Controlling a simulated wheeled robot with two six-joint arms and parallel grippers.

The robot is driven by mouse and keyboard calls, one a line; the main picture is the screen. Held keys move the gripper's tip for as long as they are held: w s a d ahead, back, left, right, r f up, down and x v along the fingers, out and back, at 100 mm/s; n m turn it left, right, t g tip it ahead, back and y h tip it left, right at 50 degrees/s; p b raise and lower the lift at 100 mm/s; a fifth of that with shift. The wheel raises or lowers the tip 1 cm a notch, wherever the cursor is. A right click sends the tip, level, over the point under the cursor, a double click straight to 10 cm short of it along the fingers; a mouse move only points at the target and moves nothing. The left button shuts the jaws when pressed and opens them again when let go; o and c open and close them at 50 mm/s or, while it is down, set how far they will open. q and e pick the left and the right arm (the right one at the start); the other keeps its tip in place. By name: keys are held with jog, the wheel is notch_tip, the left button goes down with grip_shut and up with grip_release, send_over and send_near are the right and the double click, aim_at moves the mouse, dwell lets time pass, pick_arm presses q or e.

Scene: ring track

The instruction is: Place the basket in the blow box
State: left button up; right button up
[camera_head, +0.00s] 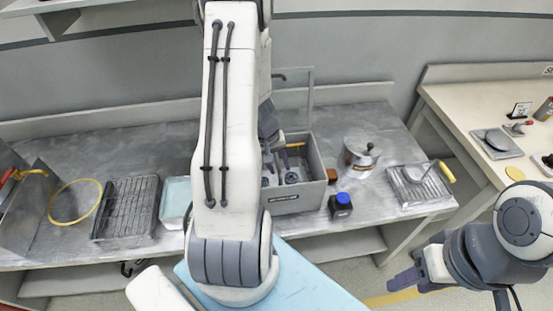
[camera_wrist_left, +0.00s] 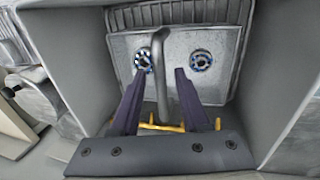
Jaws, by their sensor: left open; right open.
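The grey blow box (camera_head: 315,192), a deep open box with a label on its front, stands on the bench in the head view. Its inner wall (camera_wrist_left: 290,60) fills the right of the left wrist view. The basket (camera_wrist_left: 180,14), wire with a yellow handle, appears to be inside it, with two round parts on a pale plate. A yellow bar (camera_head: 294,145) shows at the box's back. My left gripper (camera_wrist_left: 158,75) is open over the box, a curved grey tube between its fingers. My arm hides part of this in the head view. My right gripper (camera_head: 405,280) is open, away at lower right.
A wire rack (camera_head: 125,208) and a yellow ring (camera_head: 75,202) lie left of the box. A dark bottle with a blue cap (camera_head: 342,203), a silver pot (camera_head: 360,155) and a yellow-handled tray (camera_head: 420,188) stand right of it. A second table (camera_head: 465,110) is at right.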

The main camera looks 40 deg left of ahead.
pick_arm(q)
jog(key=p+v, duration=0.2)
jog(key=v, duration=1)
jog(key=d+r+m+g, duration=0.1)
jog(key=d+r+m, duration=0.25)
jog(key=d, duration=0.75)
jog(key=d+r+m, duration=0.3)
jog(key=d+m, duration=0.2)
jog(key=d, duration=0.5)
jog(key=s+d+r+m+g, duration=0.1)
jog(key=s+d+r+m, duration=0.3)
jog(key=s+d+m, duration=0.4)
jog(key=s+d, duration=0.3)
jog(key=s, duration=0.3)
jog(key=shift+s+d+m+y, duration=0.15)
jog(key=shift+d+m+y, duration=0.2)
jog(key=shift+d+y, duration=0.05)
